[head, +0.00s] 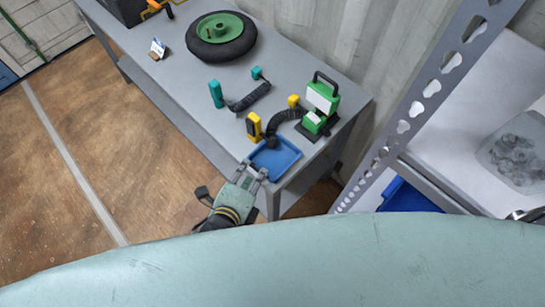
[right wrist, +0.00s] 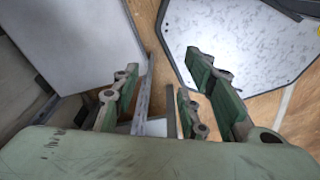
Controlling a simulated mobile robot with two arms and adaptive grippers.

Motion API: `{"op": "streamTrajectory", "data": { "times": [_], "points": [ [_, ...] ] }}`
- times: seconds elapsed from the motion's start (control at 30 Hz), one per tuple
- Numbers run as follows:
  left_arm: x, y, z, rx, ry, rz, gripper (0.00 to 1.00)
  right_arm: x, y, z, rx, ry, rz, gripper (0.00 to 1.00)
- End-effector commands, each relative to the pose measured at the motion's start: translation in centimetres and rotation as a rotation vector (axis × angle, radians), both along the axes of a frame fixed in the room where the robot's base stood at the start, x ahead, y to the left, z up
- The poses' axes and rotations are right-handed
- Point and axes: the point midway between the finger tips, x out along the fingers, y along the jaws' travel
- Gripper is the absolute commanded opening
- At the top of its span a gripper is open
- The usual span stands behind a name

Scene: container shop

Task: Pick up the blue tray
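The blue tray (head: 276,158) is a shallow square tray at the near corner of the grey workbench in the head view. It looks empty. My left gripper (head: 254,168) comes up to the tray's near-left edge with its two fingers spread apart. The fingertips are at or just beside the rim; I cannot tell whether they touch it. My right gripper (right wrist: 163,95) shows in the right wrist view with its green fingers wide apart and nothing between them. The tray does not show in that view.
On the grey workbench (head: 185,95) stand a green work lamp (head: 320,98), a yellow-and-black tool (head: 254,127), teal pieces (head: 216,94) and a black wheel (head: 221,37). A perforated metal shelf post (head: 430,88) and a blue bin (head: 405,198) are at right. The floor at left is clear.

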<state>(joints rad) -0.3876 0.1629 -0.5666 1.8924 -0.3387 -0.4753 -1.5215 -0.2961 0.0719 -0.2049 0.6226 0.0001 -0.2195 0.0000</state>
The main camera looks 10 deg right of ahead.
Motion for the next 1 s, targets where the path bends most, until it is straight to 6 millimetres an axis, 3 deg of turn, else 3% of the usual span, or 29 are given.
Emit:
{"op": "streamTrajectory", "data": {
  "times": [0.2, 0.53, 0.9, 1.0],
  "points": [
    [2.1, -0.8, -1.4, -0.003, 0.0, 0.001, 0.31, -0.6, -1.1, 0.7, -0.013, 0.009, -0.002, 0.4],
    [2.5, -1.0, -1.9, -0.001, 0.002, 0.0, 0.31, -0.6, -1.3, 0.7, -0.015, 0.009, -0.003, 0.4],
    [2.5, -1.0, -1.9, -0.001, 0.002, 0.0, 0.0, -0.5, -0.9, 0.7, -0.011, 0.008, -0.003, 0.4],
    [2.5, -1.0, -1.9, -0.001, 0.003, 0.001, 0.0, -0.5, -0.7, 0.7, -0.008, 0.007, -0.004, 0.4]
  ]
}}
